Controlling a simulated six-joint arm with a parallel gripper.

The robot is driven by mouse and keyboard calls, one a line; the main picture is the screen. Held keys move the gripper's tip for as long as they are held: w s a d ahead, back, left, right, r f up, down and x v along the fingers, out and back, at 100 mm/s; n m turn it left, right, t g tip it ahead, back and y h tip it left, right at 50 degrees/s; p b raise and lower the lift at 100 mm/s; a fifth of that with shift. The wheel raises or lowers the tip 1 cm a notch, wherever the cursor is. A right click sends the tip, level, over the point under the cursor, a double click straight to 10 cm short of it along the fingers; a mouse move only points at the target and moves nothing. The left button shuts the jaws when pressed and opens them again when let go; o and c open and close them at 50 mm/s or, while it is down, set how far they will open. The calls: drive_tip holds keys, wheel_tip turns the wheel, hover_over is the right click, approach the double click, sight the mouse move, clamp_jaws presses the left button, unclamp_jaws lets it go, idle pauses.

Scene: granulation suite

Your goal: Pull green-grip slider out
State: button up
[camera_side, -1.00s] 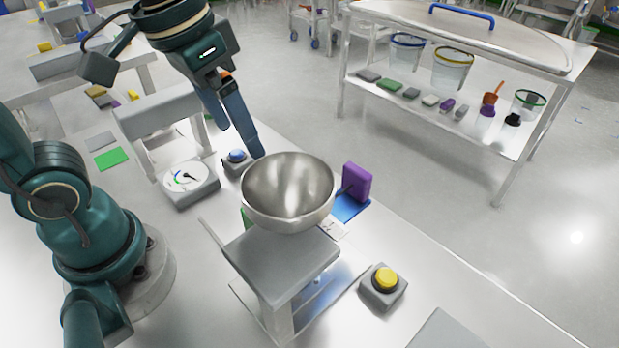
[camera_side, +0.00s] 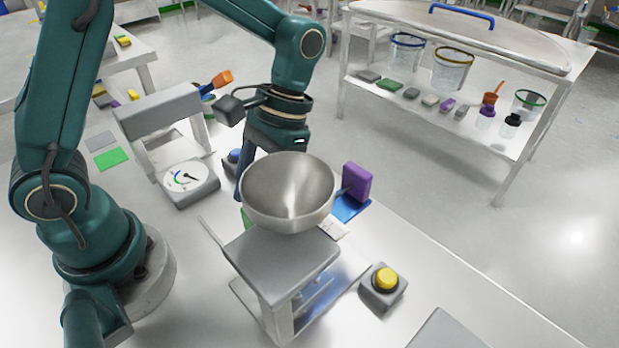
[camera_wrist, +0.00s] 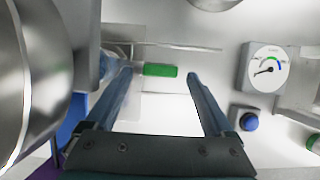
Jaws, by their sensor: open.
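The slider's green grip (camera_wrist: 160,70) shows in the wrist view between and just beyond my fingertips. In the side view only a green sliver (camera_side: 247,216) shows beside the grey stand (camera_side: 283,262), under the steel bowl. My gripper (camera_wrist: 160,74) is open and empty, one finger to each side of the grip in the picture. I cannot tell how far above the grip the fingertips are. In the side view my gripper points down behind the bowl, which hides part of the fingers.
The steel bowl (camera_side: 288,192) stands close beside my fingers, on the left in the wrist view (camera_wrist: 30,80). A purple block (camera_side: 357,182), dial gauge (camera_side: 186,180), blue button (camera_wrist: 249,122) and yellow button (camera_side: 385,279) are nearby. The front right tabletop is mostly clear.

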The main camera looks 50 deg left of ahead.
drive_tip(key=shift+x, duration=1.9)
clamp_jaws()
